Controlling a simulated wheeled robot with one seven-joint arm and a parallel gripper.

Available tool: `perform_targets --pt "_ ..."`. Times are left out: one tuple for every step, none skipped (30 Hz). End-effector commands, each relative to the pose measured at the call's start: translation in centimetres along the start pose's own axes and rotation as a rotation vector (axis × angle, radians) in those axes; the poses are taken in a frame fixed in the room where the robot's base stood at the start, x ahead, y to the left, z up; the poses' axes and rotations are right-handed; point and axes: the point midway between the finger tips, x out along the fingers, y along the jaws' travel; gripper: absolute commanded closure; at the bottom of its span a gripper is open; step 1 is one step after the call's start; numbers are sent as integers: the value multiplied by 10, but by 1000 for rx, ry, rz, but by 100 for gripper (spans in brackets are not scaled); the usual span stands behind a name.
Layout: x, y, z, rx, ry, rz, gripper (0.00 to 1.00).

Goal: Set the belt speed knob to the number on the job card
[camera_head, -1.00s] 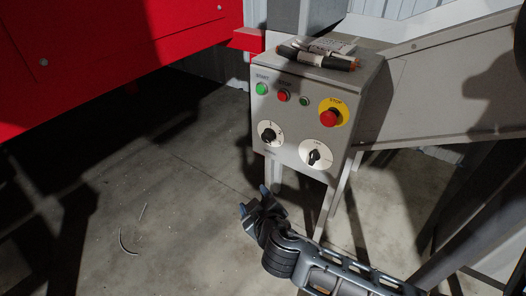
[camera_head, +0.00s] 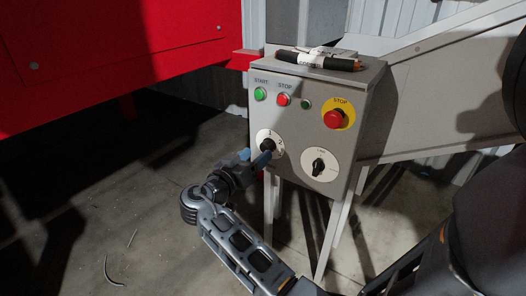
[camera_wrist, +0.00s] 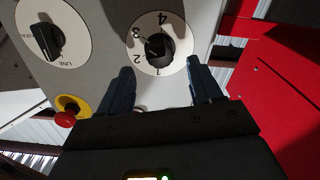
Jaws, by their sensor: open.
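The numbered knob (camera_head: 267,145) is black on a round white dial, at the lower left of the grey control box's front. My gripper (camera_head: 258,157) is at the knob's lower edge in the head view. In the wrist view my open gripper (camera_wrist: 160,82) has a finger towards each side of the knob, apart from it. A white paper or label (camera_head: 325,51) lies by cable pieces on the box; I cannot read a number on it.
A second black knob (camera_head: 318,167), marked LINE, is right of the numbered one. Above are a green START button (camera_head: 260,94), a red STOP button (camera_head: 283,99) and a red emergency STOP (camera_head: 334,119) on yellow. A red machine (camera_head: 120,50) stands left.

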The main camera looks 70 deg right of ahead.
Motion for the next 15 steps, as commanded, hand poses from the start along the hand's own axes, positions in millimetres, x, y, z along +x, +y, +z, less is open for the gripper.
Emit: perform_targets --pt "9 0 0 0 -2 3 36" --pt "14 0 0 0 -2 2 36" --pt "20 0 0 0 -2 2 36" --pt "24 0 0 0 -2 1 36" --pt "28 0 0 0 -2 1 36" --pt "32 0 0 0 -1 1 36" --pt "36 0 0 -1 -1 0 36" --pt "38 0 0 -1 -1 0 36" --pt "41 0 1 -1 -1 0 36" --pt "43 0 1 -1 -1 -1 36" --pt "44 0 0 -1 0 -1 36" --pt "46 0 0 -1 0 -2 36" --pt "47 0 0 -1 0 -2 36" --pt "47 0 0 -1 0 -2 36" --pt "47 0 0 -1 0 -2 36"
